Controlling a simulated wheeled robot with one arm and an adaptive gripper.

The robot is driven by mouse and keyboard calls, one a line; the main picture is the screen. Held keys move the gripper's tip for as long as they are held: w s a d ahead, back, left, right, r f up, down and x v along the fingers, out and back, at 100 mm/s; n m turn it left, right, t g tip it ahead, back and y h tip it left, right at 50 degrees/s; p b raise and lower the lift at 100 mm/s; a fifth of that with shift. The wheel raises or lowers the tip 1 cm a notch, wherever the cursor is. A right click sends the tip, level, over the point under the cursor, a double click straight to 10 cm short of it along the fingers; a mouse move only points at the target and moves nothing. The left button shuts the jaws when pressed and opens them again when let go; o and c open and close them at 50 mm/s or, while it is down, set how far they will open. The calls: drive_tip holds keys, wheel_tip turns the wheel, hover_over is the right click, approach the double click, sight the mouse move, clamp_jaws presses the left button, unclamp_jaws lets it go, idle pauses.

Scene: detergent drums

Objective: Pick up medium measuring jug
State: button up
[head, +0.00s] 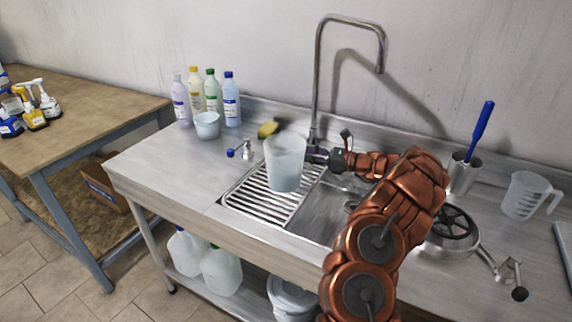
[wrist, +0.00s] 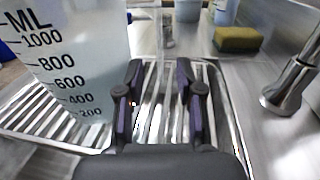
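A translucent measuring jug (head: 285,165) stands upright on the ribbed drainer beside the sink in the head view. It fills the left of the wrist view (wrist: 70,75), with ML marks up to 1000. A second clear jug with a handle (head: 525,195) stands on the counter at far right. A smaller whitish vessel (head: 207,126) stands at back left. I cannot tell for sure which is the medium one. My gripper (wrist: 158,72) is open and empty over the drainer, just right of the marked jug and apart from its wall in the wrist view.
A tall tap (head: 318,90) rises behind the sink. A yellow-green sponge (head: 268,129) lies behind the jug. Several bottles (head: 210,90) stand at back left. A metal cup with a blue-handled brush (head: 464,175) stands right of my arm. The counter's front left is clear.

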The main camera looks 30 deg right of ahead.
sight(294, 150)
drive_tip(key=p+x, duration=0.1)
drive_tip(key=x, duration=0.3)
drive_tip(key=shift+w+a+r, duration=0.1)
drive_tip(key=shift+w+a, duration=0.15)
drive_tip(key=shift+w, duration=0.05)
clamp_jaws()
idle(0.6)
